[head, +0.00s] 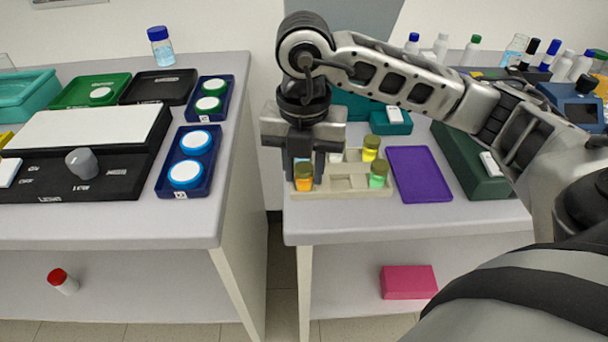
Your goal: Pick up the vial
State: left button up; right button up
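A beige rack (346,184) on the right table holds several vials. An orange vial (303,180) with a brown cap stands at its front left. A green vial (378,177) with an olive cap stands at its front right, and a yellow-capped vial (371,148) behind that. My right gripper (304,172) points down over the rack's left end, its fingers apart on either side of the orange vial's column. A pale blue thing shows between the fingers, partly hidden. Whether the fingers touch a vial is unclear. My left gripper is out of view.
A purple tray (419,174) lies right of the rack, with a dark green box (469,165) beyond. Left of a gap between tables stands a blue tray (189,165) with white-topped discs. A pink box (408,282) sits on the lower shelf.

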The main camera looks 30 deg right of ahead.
jog(key=c, duration=0.3)
jog(key=shift+r, duration=0.1)
